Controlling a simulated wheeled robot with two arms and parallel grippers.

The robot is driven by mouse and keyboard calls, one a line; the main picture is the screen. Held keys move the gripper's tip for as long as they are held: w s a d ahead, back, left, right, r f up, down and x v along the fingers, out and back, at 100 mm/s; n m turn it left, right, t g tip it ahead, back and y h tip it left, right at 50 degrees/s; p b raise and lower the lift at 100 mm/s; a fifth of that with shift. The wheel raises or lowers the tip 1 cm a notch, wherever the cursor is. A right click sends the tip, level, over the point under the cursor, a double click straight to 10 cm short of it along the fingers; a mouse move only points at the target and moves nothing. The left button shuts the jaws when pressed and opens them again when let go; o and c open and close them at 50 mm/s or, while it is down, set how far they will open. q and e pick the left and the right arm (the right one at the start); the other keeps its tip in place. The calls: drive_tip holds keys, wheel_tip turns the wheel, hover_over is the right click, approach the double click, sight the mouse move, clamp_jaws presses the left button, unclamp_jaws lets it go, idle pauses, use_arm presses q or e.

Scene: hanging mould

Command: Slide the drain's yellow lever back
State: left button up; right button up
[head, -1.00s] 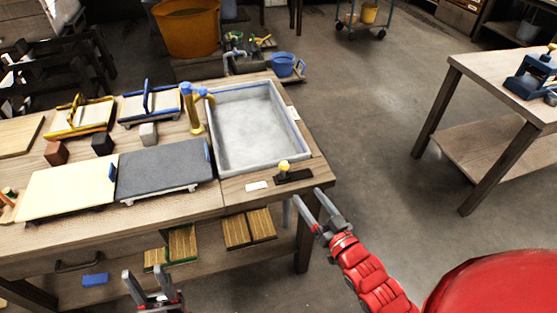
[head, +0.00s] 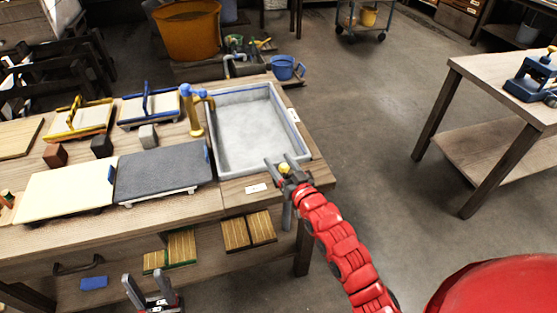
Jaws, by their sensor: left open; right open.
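The drain's yellow lever (head: 284,168) stands on the bench top just in front of the grey sink basin (head: 259,167). Its knob shows between the fingers of my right gripper (head: 279,164), which is open and reaches in from the right. The gripper hides the lever's dark base plate. I cannot tell whether the fingers touch the knob. My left gripper (head: 149,284) is open and empty, low in front of the bench, away from the lever.
A white label (head: 256,188) lies left of the lever. A brass tap with a blue top (head: 194,108) stands at the basin's left. A dark grey board (head: 164,172) and a cream board (head: 66,190) lie further left.

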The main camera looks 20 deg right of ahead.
drive_tip(key=shift+w+a, duration=0.1)
drive_tip(key=shift+w, duration=0.35)
clamp_jaws()
idle(1.2)
